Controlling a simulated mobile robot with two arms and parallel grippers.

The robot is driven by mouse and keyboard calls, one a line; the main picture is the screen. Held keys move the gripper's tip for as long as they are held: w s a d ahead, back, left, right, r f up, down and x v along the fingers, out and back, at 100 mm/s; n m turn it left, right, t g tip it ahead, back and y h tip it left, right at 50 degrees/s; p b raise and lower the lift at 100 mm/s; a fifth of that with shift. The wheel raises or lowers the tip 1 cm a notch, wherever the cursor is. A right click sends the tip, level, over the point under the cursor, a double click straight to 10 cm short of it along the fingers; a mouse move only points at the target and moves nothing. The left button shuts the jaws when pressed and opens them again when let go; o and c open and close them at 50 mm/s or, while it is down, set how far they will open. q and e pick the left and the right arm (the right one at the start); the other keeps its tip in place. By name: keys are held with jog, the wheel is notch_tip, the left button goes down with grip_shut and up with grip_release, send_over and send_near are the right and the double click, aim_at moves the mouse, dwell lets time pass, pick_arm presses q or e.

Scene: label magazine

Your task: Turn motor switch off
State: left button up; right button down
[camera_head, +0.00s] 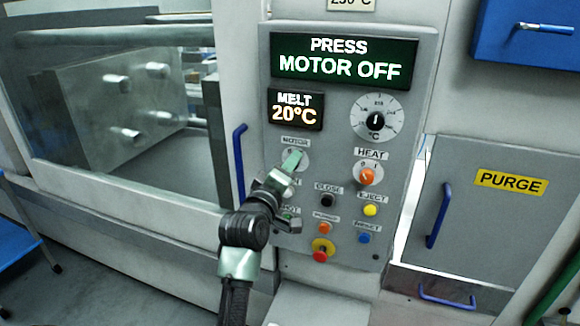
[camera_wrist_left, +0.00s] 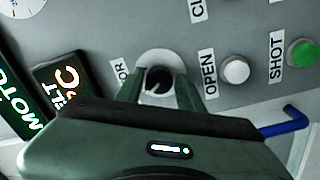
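The motor switch shows in the left wrist view as a round black knob (camera_wrist_left: 158,80) with a white pointer line on a pale round plate. In the head view, the switch's pale plate (camera_head: 303,160) sits under the MOTOR label, and my gripper covers most of the knob. My left gripper (camera_head: 293,163) is at the switch. In the left wrist view its two green fingers stand apart on either side of the knob, with small gaps visible. It looks open. The display (camera_head: 343,60) reads PRESS MOTOR OFF. My right gripper is not in view.
The heat knob (camera_head: 367,176) is orange, right of the motor switch. Several push buttons sit below, with a red emergency-type button (camera_head: 321,256). A blue door handle (camera_head: 239,165) stands out left of the panel. The white OPEN button (camera_wrist_left: 236,70) is close to my fingers.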

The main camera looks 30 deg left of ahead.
pick_arm(q)
jog(key=shift+o, duration=0.5)
jog(key=b+v, duration=0.2)
jog(key=v, duration=0.5)
jog(key=shift+s+b, duration=0.3)
jog(key=shift+s, duration=0.1)
jog(key=shift+d, duration=0.1)
